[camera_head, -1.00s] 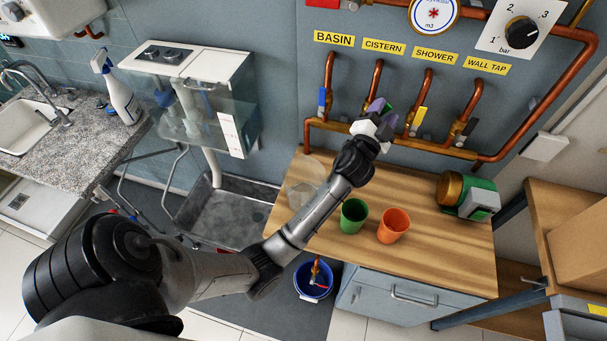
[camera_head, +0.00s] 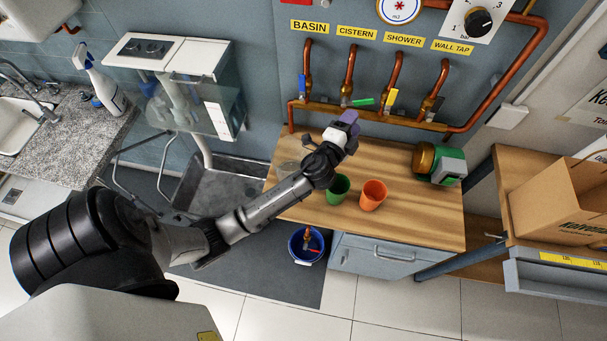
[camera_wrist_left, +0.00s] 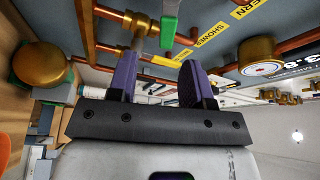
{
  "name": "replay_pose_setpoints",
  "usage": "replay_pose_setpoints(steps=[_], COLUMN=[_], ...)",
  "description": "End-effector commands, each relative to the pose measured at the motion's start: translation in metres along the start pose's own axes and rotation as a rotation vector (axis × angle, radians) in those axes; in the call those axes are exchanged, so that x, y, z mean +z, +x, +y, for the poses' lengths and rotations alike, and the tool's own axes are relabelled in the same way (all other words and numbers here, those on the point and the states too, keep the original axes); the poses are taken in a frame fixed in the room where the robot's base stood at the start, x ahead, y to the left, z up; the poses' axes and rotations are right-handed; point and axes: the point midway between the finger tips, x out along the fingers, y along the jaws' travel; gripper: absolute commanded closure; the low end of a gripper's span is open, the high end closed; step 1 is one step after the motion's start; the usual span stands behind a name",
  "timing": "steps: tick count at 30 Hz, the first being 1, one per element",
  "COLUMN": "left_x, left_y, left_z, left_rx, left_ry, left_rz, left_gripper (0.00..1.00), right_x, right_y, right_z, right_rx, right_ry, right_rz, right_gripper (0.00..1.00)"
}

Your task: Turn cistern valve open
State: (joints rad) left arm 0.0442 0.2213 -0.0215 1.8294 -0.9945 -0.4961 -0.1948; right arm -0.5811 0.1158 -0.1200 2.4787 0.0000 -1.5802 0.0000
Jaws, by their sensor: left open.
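The cistern valve has a green lever (camera_head: 363,102) that sticks out sideways to the right, crosswise to its upright copper pipe (camera_head: 350,68), under the yellow CISTERN label (camera_head: 357,33). The lever also shows in the left wrist view (camera_wrist_left: 170,31), beyond the fingertips. My left gripper (camera_head: 349,117) is just below the valve and in front of the wall, with purple fingers. In the left wrist view its fingers (camera_wrist_left: 158,68) are apart with nothing between them, and the lever is clear of them. My right gripper is out of view.
Blue basin lever (camera_head: 301,87) and yellow shower lever (camera_head: 391,97) flank the valve, both along their pipes. A horizontal copper pipe (camera_head: 405,119) runs beneath. A green cup (camera_head: 339,190), orange cup (camera_head: 373,195) and green-and-brass pump (camera_head: 440,163) stand on the wooden counter (camera_head: 420,220).

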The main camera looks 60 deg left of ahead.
Motion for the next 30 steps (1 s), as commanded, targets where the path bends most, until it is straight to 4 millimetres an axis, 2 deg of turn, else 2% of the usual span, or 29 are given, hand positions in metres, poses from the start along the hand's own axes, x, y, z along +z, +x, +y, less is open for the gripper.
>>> replay_pose_setpoints(steps=[1, 9, 18, 23, 28, 30], left_x=[0.0, 0.001, 0.037, 0.04, 0.029, 0.022], left_y=[-0.011, -0.063, -0.071, -0.085, -0.108, -0.118], left_z=[0.001, 0.001, 0.016, 0.022, 0.024, 0.015], left_rx=[0.002, 0.002, 0.133, 0.238, 0.392, 0.447], left_ry=[-0.002, -0.003, -0.232, -0.392, -0.554, -0.589], left_rz=[0.0, -0.002, -0.272, -0.38, -0.468, -0.481], left_gripper=[0.54, 0.54, 0.54, 0.54, 0.54, 0.54], right_x=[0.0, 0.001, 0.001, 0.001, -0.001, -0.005], right_y=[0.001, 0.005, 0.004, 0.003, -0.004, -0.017], right_z=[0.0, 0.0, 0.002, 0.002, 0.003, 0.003], right_rx=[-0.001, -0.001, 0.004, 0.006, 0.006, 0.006], right_ry=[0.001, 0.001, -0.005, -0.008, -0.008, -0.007], right_rz=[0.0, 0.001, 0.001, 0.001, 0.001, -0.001], right_gripper=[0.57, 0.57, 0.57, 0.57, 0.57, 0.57])
